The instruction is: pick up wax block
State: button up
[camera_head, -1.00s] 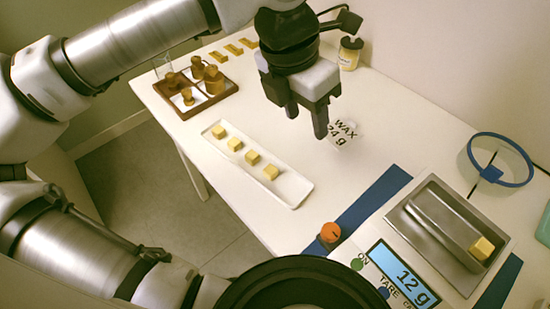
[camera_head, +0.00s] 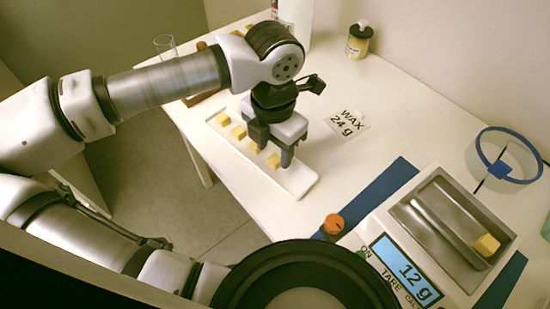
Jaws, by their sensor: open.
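Several small yellow wax blocks, one of them a near block (camera_head: 273,161), sit in a row on a long white tray (camera_head: 300,186). A far block (camera_head: 222,118) stands at the row's other end. My gripper (camera_head: 272,156) points down over the near end of the row. Its fingers are open, with tips close to the last two blocks; I cannot tell whether they touch or straddle one. Another wax block (camera_head: 487,245) lies at the right end of the metal scale pan (camera_head: 425,215). The scale display (camera_head: 405,273) reads 12 g.
A card (camera_head: 347,122) reads "WAX 24 g". An orange-topped object (camera_head: 333,224) stands by a blue strip (camera_head: 385,188). A blue ring (camera_head: 482,150) is at the right and a yellow jar (camera_head: 358,40) at the back. My arm partly hides a brown tray at the back left.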

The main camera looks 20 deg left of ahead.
jog(key=shift+f, duration=1.5)
jog(key=shift+c, duration=0.5)
grip_shut()
jog(key=shift+r, duration=0.1)
